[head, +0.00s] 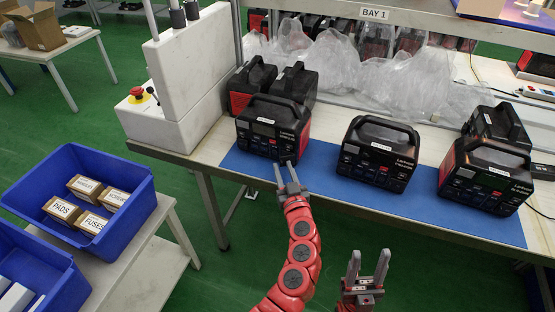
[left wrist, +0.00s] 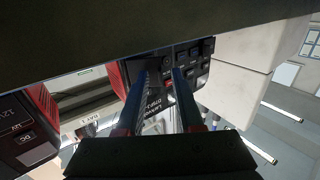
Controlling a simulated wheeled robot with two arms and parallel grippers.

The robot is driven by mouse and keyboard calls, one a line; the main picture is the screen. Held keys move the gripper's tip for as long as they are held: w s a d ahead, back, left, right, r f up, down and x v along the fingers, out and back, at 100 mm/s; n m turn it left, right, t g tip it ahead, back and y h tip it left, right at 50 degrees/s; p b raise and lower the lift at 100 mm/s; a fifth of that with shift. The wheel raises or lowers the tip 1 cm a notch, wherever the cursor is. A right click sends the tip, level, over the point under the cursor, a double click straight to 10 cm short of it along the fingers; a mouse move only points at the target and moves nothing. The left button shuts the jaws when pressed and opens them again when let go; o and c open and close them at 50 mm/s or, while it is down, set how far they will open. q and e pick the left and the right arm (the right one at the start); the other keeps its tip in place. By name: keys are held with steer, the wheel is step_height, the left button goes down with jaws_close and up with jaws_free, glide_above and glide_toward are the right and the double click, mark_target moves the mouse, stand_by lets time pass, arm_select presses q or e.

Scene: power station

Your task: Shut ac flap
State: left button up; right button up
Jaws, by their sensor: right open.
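Three black-and-red power stations stand in a row at the front of the bench: left (head: 272,128), middle (head: 377,154) and right (head: 486,176). My left gripper (head: 284,165) is at the lower front of the left station, fingers pointing at its panel. In the left wrist view, the left station's dark panel (left wrist: 200,68) with its sockets fills the space around and between the parted fingers (left wrist: 162,78). Whether they touch it I cannot tell. I cannot make out the AC flap or its position. My right gripper (head: 369,257) is open and empty, low in front of the bench.
A blue mat (head: 330,188) lies under the stations. More stations (head: 295,85) stand behind the left and right ones. Clear plastic bags (head: 335,60) lie at the back. A white machine with a red button (head: 137,92) is left. A blue bin (head: 130,215) holds several boxes.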

arm_select(q)
jaws_close()
stand_by(1.5)
